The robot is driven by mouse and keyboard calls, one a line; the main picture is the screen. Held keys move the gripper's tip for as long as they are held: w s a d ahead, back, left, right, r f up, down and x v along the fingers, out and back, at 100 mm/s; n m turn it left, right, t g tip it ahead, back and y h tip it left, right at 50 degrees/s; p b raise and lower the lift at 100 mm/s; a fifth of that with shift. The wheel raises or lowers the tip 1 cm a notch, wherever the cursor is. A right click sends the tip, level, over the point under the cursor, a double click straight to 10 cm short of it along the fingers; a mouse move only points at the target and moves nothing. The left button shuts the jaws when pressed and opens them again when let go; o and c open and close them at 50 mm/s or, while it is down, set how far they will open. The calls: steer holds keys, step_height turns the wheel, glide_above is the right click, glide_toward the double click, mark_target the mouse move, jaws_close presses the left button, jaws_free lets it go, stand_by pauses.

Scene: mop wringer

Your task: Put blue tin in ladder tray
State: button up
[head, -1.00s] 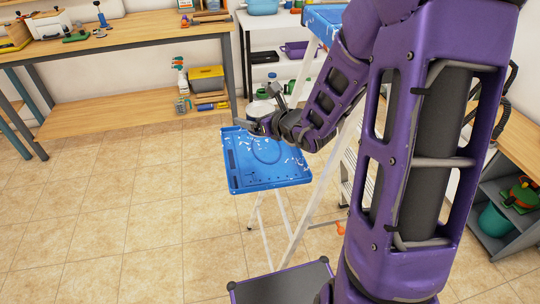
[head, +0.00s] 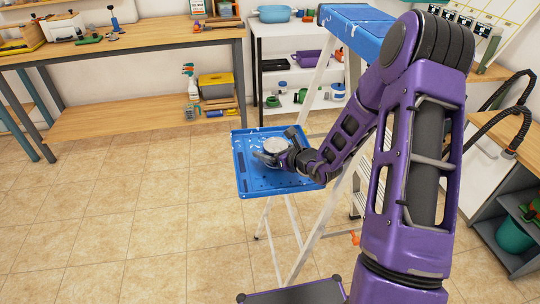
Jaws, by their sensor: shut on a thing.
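The blue ladder tray (head: 248,187) hangs on the white stepladder at the middle of the view, its surface speckled with white paint. My gripper (head: 274,157) is over the tray and shut on the tin (head: 274,145), which shows a round pale top. The tin's blue side is barely visible from here. The tin stands upright over the tray's back middle; I cannot tell whether its base touches the tray. My dark gripper and wrist hide part of the tin and the tray's right side.
The stepladder (head: 300,255) has a blue top step (head: 352,24) above and right of the tray. A wooden workbench (head: 130,45) stands at the back left, and a white shelf unit (head: 285,75) behind the tray. The tiled floor (head: 110,220) at left is clear.

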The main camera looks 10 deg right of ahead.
steer(key=shift+f, duration=0.75)
steer(key=shift+f, duration=0.15)
steer(key=o, duration=1.3)
steer(key=shift+r, duration=0.2)
steer(key=p+v, duration=0.1)
steer(key=v, duration=1.1)
steer(key=shift+f, duration=0.1)
